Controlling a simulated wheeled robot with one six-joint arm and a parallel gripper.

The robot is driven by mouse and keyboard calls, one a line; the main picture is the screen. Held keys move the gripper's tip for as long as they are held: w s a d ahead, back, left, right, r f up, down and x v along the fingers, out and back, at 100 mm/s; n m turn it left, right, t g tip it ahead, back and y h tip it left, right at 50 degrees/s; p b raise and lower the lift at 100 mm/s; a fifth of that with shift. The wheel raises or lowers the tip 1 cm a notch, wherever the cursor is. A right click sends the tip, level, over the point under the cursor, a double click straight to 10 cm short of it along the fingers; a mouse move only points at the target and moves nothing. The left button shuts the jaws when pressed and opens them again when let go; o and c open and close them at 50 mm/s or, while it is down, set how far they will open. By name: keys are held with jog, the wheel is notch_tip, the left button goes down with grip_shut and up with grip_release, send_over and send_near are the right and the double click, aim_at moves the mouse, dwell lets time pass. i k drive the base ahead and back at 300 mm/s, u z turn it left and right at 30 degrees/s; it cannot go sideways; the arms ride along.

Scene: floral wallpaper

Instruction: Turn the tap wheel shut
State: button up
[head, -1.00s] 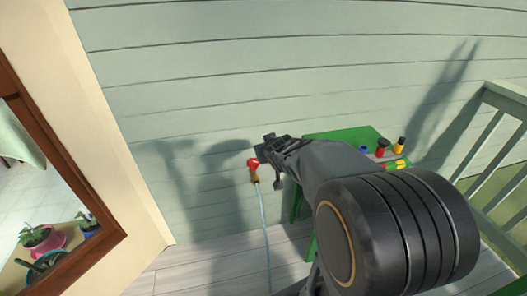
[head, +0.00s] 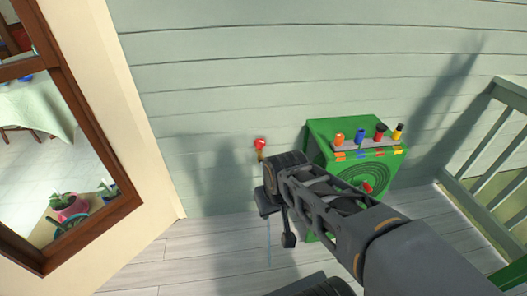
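The red tap wheel (head: 260,144) sits on a brass-coloured tap that stands out from the pale green board wall. Most of the tap body is hidden behind my arm's end. A thin stream of water (head: 269,245) shows below, running down to the deck. My gripper (head: 274,208) is at the end of my dark arm, just below and in front of the tap in the picture. Its fingers are dark and partly hidden, so I cannot tell if they are open. I see no contact with the wheel.
A green box (head: 342,128) with orange, blue, red and yellow knobs stands against the wall right of the tap. A green railing (head: 490,140) is at the far right. A brown-framed window (head: 82,150) is at the left. The grey plank deck (head: 200,255) is clear at lower left.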

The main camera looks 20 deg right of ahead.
aim_at(259, 143)
jog(key=u, duration=0.4)
jog(key=i, duration=1.35)
jog(key=z, duration=0.55)
